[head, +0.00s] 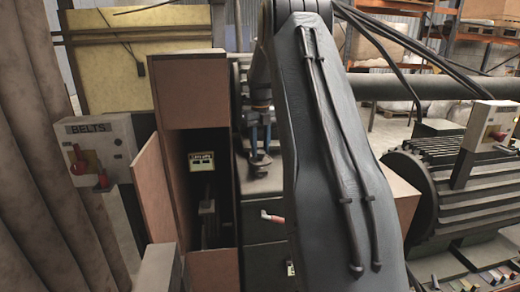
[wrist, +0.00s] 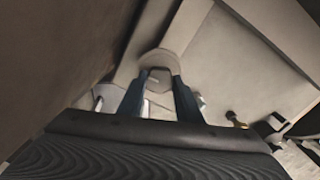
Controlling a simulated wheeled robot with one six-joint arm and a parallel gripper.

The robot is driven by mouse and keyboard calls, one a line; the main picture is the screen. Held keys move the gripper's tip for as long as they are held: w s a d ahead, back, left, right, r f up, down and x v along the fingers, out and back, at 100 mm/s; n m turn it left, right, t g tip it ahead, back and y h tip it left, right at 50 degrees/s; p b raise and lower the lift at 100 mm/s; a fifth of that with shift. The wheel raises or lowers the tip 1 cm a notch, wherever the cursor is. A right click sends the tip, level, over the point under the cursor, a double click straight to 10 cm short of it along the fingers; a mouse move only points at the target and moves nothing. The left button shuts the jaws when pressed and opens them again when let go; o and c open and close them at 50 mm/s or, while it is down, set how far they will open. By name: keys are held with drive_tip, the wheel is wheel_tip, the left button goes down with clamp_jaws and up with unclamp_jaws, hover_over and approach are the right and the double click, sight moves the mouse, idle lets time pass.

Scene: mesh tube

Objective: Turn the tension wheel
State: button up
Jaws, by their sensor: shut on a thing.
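My gripper (head: 260,149) points down in the middle of the head view, left of my large arm link. Its two blue fingers are closed on a small grey part, the tension wheel (head: 260,163), on top of a dark machine. In the wrist view my gripper (wrist: 160,76) has a finger on each side of the wheel's pale, rounded end (wrist: 160,62). The fingers and the gripper body hide much of the wheel, so I cannot tell how far it is turned.
A tall brown cabinet (head: 190,92) with an open door (head: 153,190) stands just left of my gripper. A control box marked BELTS (head: 98,150) is further left. A red-tipped handle (head: 272,217) sticks out below. A ribbed motor (head: 440,190) stands at right.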

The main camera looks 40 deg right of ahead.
sight(260, 152)
drive_tip(key=shift+m, duration=1.1)
drive_tip(key=o, duration=1)
drive_tip(key=shift+o, duration=0.2)
drive_tip(key=shift+r, duration=0.15)
wheel_tip(260, 152, up, 8)
drive_tip(key=shift+f+b, duration=0.2)
drive_tip(key=shift+b, duration=0.7)
